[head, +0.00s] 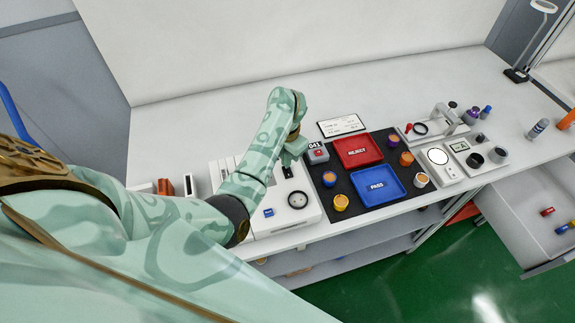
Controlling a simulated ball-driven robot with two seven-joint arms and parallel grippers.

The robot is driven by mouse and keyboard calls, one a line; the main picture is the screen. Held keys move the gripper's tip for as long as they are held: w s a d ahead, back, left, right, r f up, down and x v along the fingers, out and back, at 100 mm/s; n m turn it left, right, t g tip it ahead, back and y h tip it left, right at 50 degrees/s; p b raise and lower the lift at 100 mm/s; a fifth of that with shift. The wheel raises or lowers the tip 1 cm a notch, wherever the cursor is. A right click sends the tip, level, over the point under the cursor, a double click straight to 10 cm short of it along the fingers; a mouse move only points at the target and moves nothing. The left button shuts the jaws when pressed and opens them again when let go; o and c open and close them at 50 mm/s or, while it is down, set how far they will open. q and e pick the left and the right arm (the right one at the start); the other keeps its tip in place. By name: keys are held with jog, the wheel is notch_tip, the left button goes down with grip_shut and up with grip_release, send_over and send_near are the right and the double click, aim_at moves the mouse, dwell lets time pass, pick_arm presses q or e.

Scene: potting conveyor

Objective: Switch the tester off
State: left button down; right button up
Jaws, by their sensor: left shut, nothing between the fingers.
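A white box-shaped device (312,214) stands on the bench in front of my left arm; I take it to be the tester. It has a round dark-rimmed socket (298,199), a small blue part (269,212) at its front and a small black part (288,172) near its back edge. My left gripper (289,160) points down at the back edge of this device, close above the black part. It is shut and empty. Whether it touches the black part, and which way any switch stands, I cannot tell. My arm hides the device's left side. My right gripper is not in view.
Right of the device, a black mat (343,190) holds a red REJECT tray (358,151), a blue PASS tray (378,186) and several small round pots. A grey block marked 041 (317,153) stands beside the gripper. An open drawer (520,224) is at the right.

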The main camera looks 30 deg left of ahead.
pick_arm(q)
jog(key=shift+f+b, duration=0.6)
jog(key=shift+f, duration=0.2)
jog(key=shift+r, duration=0.15)
notch_tip(320, 180, up, 7)
jog(key=p, duration=0.7)
dwell(0.4)
